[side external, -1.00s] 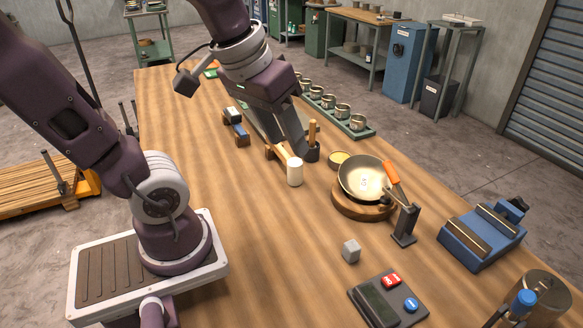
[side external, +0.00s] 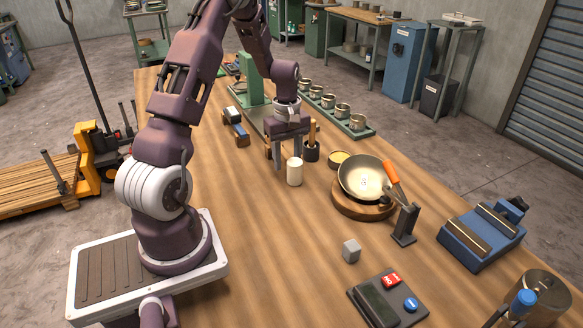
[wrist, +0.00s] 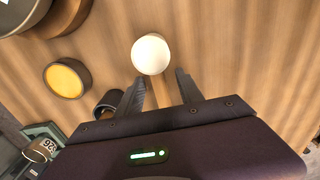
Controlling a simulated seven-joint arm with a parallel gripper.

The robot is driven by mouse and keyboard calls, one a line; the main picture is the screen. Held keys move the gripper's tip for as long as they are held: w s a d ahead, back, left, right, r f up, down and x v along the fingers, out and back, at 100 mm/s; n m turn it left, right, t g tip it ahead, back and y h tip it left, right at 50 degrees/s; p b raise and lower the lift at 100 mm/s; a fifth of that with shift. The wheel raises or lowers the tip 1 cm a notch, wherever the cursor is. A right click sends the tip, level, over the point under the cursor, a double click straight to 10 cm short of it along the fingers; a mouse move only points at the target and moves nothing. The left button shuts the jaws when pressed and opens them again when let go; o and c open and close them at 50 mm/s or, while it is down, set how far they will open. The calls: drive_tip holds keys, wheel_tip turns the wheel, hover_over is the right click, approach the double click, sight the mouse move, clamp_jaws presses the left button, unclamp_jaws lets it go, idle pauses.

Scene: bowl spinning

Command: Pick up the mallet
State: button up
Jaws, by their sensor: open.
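The mallet has a pale, rounded head (side external: 294,173), with its handle partly hidden behind the head and my fingers in the side view. In the wrist view its white head (wrist: 151,54) lies just beyond my fingertips. A strip of its light wooden handle (wrist: 158,95) shows between the fingers. My gripper (side external: 290,162) points down over the handle, close behind the head. In the wrist view my gripper (wrist: 160,78) is open, one finger on each side of the handle, with gaps visible. Whether either finger touches the handle cannot be told.
A yellow-topped tin (side external: 339,159) and a metal bowl (side external: 362,181) on a wooden disc are farther right.

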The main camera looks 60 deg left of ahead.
drive_tip(key=shift+f, duration=0.1)
clamp_jaws()
wheel_tip(320, 180, up, 10)
drive_tip(key=shift+r, duration=0.1)
drive_tip(key=c, duration=0.7)
unclamp_jaws()
clamp_jaws()
